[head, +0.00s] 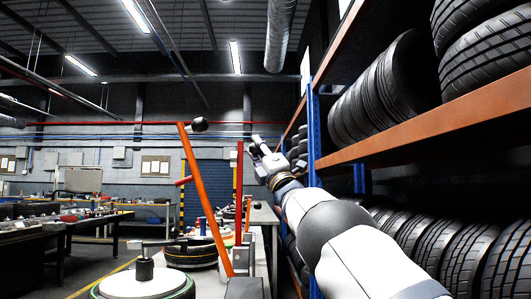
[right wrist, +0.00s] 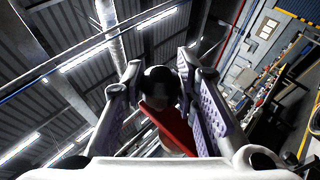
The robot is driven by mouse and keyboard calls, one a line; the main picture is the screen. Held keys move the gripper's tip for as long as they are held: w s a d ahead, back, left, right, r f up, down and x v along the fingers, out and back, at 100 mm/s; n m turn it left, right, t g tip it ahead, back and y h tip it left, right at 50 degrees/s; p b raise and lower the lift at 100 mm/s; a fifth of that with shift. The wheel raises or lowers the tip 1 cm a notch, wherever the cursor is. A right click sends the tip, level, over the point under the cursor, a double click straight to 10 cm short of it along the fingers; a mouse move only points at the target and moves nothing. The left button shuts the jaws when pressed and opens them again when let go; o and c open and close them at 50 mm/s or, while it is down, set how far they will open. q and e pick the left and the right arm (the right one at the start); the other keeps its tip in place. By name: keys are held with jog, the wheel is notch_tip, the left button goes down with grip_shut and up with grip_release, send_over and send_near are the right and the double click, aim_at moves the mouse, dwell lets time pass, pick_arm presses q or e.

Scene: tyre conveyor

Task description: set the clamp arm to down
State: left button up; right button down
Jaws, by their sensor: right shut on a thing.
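A red clamp arm (head: 239,190) stands close to upright beyond a nearer orange bar. My right gripper (head: 257,152) is at its upper end, just to its right in the head view. In the right wrist view, the red arm (right wrist: 172,126) and a black knob (right wrist: 160,82) lie between the two purple-padded fingers of my right gripper (right wrist: 165,95). The gripper is shut on the knob end of the arm. The knob is hidden behind the fingers in the head view. My left gripper is not in view.
A nearer orange bar (head: 203,195) with its own black knob (head: 198,125) leans up and left. A round white fixture (head: 143,283) is at the lower left, with a tyre (head: 191,255) behind it. A tyre rack (head: 420,130) stands close on the right. Workbenches are far left.

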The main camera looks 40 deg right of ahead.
jog(key=w+a+n+g+y, duration=0.1)
jog(key=w+a+n+y, duration=0.2)
jog(key=w+a, duration=0.4)
jog(key=shift+w+a+f+n+y, duration=0.2)
jog(key=shift+w+a+n+y, duration=0.2)
jog(key=shift+a+n, duration=0.6)
jog(key=shift+a, duration=0.15)
jog(key=c, duration=1.3)
grip_release()
jog(key=shift+s, duration=0.1)
jog(key=shift+m, duration=0.3)
jog(key=s, duration=0.4)
jog(key=s+f, duration=0.1)
jog(key=s, duration=0.9)
jog(key=shift+s+a+f, duration=0.2)
jog(key=shift+s+f, duration=0.05)
jog(key=shift+f, duration=0.05)
